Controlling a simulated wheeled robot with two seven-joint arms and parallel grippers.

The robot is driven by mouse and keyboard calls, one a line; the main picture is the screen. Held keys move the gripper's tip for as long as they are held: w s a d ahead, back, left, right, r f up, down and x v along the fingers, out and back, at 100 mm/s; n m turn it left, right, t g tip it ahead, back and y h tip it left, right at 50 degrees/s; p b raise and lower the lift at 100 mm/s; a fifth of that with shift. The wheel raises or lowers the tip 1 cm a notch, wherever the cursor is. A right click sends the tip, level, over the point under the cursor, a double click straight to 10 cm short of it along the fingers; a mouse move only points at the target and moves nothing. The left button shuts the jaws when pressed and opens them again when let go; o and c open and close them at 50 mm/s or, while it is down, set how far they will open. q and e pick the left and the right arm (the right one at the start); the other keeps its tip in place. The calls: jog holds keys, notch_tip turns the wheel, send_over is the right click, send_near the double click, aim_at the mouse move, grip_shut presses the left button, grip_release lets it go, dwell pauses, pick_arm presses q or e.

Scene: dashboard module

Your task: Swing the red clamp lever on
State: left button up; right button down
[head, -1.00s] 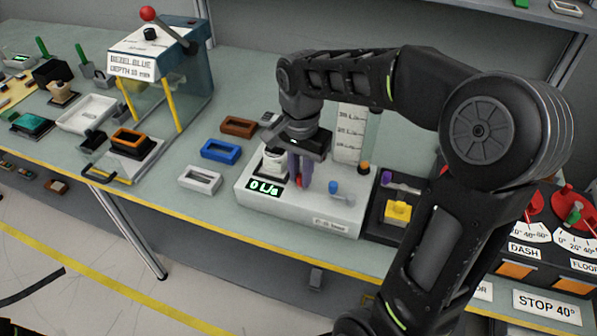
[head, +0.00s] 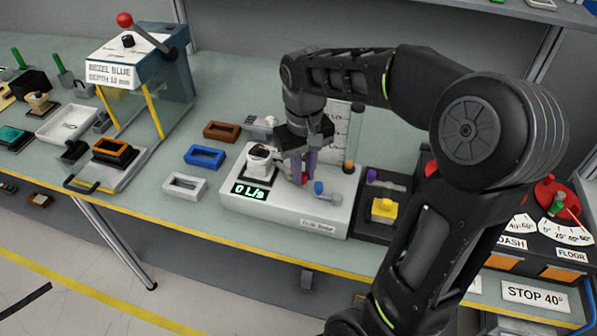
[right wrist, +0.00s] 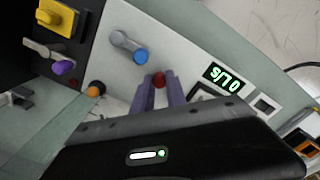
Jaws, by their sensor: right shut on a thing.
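The red clamp lever shows only as a red tip (right wrist: 158,79) in the right wrist view, between the purple fingers of my right gripper (right wrist: 160,88). In the head view my right gripper (head: 303,170) reaches down onto the white tester (head: 275,205), and its fingers and hand hide most of the lever. The fingers are shut on the lever, just left of a blue-knobbed lever (head: 319,188). A white round part (head: 259,156) sits in a dark holder to the gripper's left. My left gripper is not in view.
An orange knob (head: 348,167) stands behind the blue lever. A black module with a yellow block (head: 384,209) and purple knob is close on the right.

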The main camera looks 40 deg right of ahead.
jog(key=n, duration=0.1)
jog(key=d+n, duration=0.1)
jog(key=shift+w+n, duration=0.15)
jog(key=shift+n, duration=0.25)
jog(key=shift+w+d+n, duration=0.15)
jog(key=shift+d+n, duration=0.15)
jog(key=shift+n, duration=0.5)
jog(key=shift+w+d+n, duration=0.15)
jog(key=shift+d+n, duration=0.15)
jog(key=shift+n, duration=0.5)
jog(key=c, duration=1.3)
grip_release()
jog(key=shift+c, duration=0.2)
notch_tip(320, 180, up, 8)
jog(key=shift+f, duration=0.15)
